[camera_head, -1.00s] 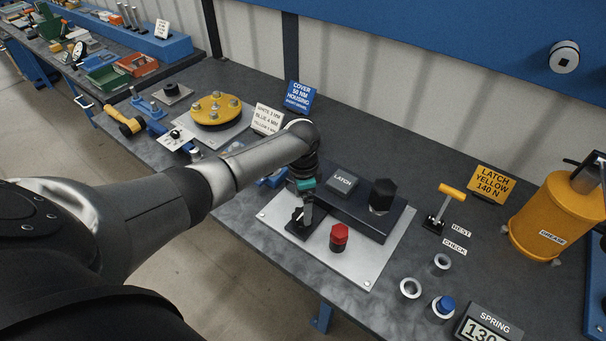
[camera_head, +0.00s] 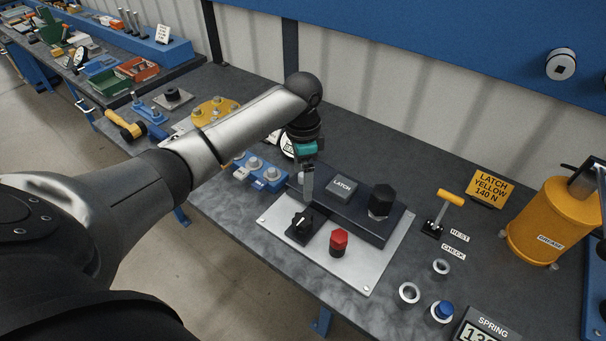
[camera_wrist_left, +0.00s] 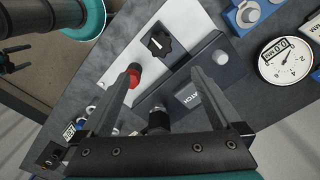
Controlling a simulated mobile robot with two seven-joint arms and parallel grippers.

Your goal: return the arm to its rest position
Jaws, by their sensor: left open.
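My left gripper (camera_head: 308,186) hangs above the latch plate, fingers pointing down, close behind the black knob (camera_head: 300,226). In the left wrist view its two fingers (camera_wrist_left: 163,82) are spread apart with nothing between them. The black knob also shows in that view (camera_wrist_left: 160,42), beyond the fingertips and clear of them. A red knob (camera_head: 339,242) stands beside it on the silver plate (camera_head: 275,227). The dark block with the grey latch button (camera_head: 342,187) and a black coupler (camera_head: 381,200) lies to the right. My right gripper is not in view.
A yellow T-handle (camera_head: 451,197), silver rings (camera_head: 409,293) and a yellow grease can (camera_head: 548,215) stand to the right. A blue block (camera_head: 262,173) with silver couplers and a yellow disc (camera_head: 213,112) lie to the left. The blue back panel (camera_head: 450,40) borders the bench.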

